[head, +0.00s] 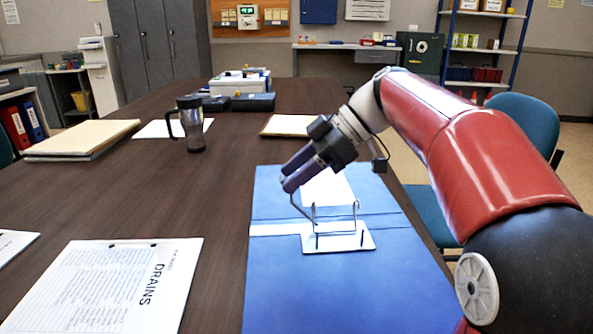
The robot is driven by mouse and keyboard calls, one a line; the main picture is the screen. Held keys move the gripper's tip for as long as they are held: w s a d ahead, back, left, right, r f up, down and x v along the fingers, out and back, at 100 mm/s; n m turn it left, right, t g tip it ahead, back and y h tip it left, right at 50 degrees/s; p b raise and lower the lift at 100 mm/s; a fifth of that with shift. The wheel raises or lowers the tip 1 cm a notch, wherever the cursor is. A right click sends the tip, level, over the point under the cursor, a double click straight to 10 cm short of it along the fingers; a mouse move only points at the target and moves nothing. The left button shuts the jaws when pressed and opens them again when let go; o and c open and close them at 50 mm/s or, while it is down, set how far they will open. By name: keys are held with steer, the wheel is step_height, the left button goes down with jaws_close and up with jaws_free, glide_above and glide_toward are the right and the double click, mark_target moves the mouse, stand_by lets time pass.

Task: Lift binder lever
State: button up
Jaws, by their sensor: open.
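The blue binder (330,285) lies open and flat on the table. Its metal lever mechanism (346,241) sits on a pale plate near the middle, with the wire arches standing upright. The bent lever (299,208) rises at the left end of the plate. My gripper (287,182) comes down from the upper right with its fingertips at the lever's upper end. The jaws are open; I cannot tell whether they touch the lever. A white sheet (330,188) lies on the far part of the binder, partly hidden by my gripper.
A printed DRAINS sheet (112,285) lies front left on the dark table (205,215). A travel mug (191,125) stands farther back, near a stack of folders (82,138). A clipboard (293,125) lies behind my gripper. Blue chairs (527,122) stand at the right.

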steer(key=v, duration=0.7)
steer(key=shift+d+r+p, duration=0.25)
steer(key=shift+p, duration=0.15)
